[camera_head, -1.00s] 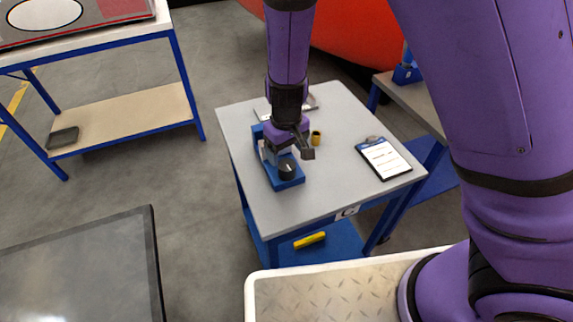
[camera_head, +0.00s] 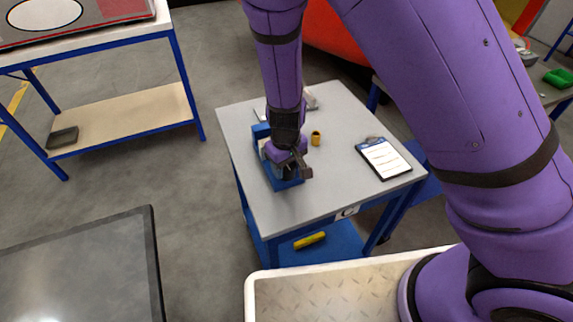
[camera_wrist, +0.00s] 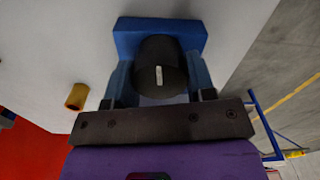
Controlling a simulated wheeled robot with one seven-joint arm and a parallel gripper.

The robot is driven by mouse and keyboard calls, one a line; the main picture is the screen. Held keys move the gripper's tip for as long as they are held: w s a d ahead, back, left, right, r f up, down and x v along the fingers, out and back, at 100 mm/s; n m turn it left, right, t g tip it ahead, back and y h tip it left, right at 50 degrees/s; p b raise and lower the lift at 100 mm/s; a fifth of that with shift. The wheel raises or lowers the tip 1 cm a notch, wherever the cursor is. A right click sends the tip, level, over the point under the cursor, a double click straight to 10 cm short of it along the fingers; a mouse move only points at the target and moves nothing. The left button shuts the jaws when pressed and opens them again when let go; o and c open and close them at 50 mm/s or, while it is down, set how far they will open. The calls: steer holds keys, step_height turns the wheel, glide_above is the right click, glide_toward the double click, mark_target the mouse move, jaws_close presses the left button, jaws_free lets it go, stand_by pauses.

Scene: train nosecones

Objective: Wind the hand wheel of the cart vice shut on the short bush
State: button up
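The blue cart vice (camera_head: 277,180) stands on the left part of the grey cart top, mostly covered by my gripper (camera_head: 294,168) in the head view. In the wrist view the vice (camera_wrist: 190,32) shows with its dark round hand wheel (camera_wrist: 160,72), which has a white mark on its face. My gripper (camera_wrist: 158,97) is open, with its fingertips wide apart, one toward each side of the wheel. I cannot tell whether they touch it. A short yellow bush (camera_head: 316,138) stands apart on the cart top and also shows in the wrist view (camera_wrist: 77,96). The vice jaws' contents are hidden.
A clipboard (camera_head: 383,158) lies on the right of the cart top (camera_head: 335,195). A grey item lies behind my arm at the back. A yellow object (camera_head: 309,240) is on the lower shelf. The front of the cart top is clear.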

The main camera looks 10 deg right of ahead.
steer(key=shift+m, duration=0.7)
steer(key=o, duration=0.9)
step_height(320, 180, up, 11)
steer(key=shift+f, duration=0.1)
